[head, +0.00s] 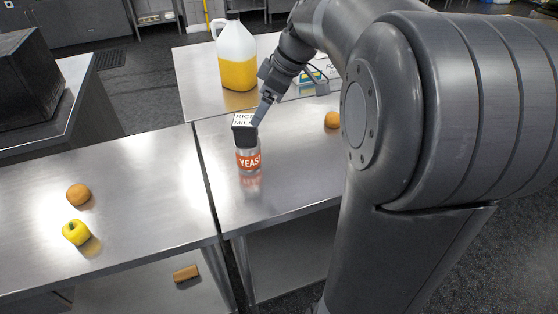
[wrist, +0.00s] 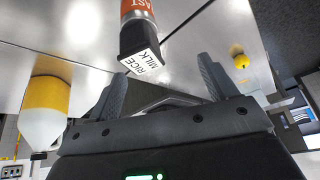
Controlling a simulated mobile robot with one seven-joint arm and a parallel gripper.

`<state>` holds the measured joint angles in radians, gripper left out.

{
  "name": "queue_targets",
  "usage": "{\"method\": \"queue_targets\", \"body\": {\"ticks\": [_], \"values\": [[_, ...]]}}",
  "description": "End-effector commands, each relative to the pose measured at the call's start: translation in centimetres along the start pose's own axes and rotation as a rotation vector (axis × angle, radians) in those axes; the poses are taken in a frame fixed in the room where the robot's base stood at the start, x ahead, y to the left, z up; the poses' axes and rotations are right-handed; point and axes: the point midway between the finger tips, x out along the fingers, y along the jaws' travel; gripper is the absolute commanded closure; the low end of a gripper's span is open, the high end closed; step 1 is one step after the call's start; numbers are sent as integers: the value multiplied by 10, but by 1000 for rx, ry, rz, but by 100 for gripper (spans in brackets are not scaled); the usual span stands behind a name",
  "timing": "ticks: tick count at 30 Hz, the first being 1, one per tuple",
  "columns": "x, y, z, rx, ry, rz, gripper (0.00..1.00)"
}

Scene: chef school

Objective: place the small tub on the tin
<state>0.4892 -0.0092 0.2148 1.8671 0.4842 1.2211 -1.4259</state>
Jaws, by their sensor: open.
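The small tub (head: 243,134), black with a white label reading RICE MILK, sits on top of the tin (head: 249,160), which has an orange YEAST label. The tin stands upright on the steel table. My gripper (head: 262,108) is just above and behind the tub in the head view, its fingertip overlapping the tub's edge. In the wrist view my gripper (wrist: 166,78) is open with nothing between its fingers. There the tub (wrist: 140,42) is beyond the fingertips, with the tin (wrist: 135,7) behind it. Whether a finger touches the tub I cannot tell.
A jug of yellow liquid (head: 238,58) stands on the table behind. An orange-brown round item (head: 332,120) lies right of the tin. Another round item (head: 78,195) and a yellow apple (head: 76,232) lie on the left table. The surface around the tin is clear.

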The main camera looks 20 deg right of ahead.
Motion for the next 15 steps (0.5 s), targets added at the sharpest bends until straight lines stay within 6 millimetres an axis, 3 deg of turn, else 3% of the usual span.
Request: {"method": "queue_targets", "body": {"ticks": [1,6,15], "values": [[-2,-21,-1,48,-32,28,22],[-5,-77,13,261,-108,146,22],[-5,-158,58,617,-83,371,22]]}}
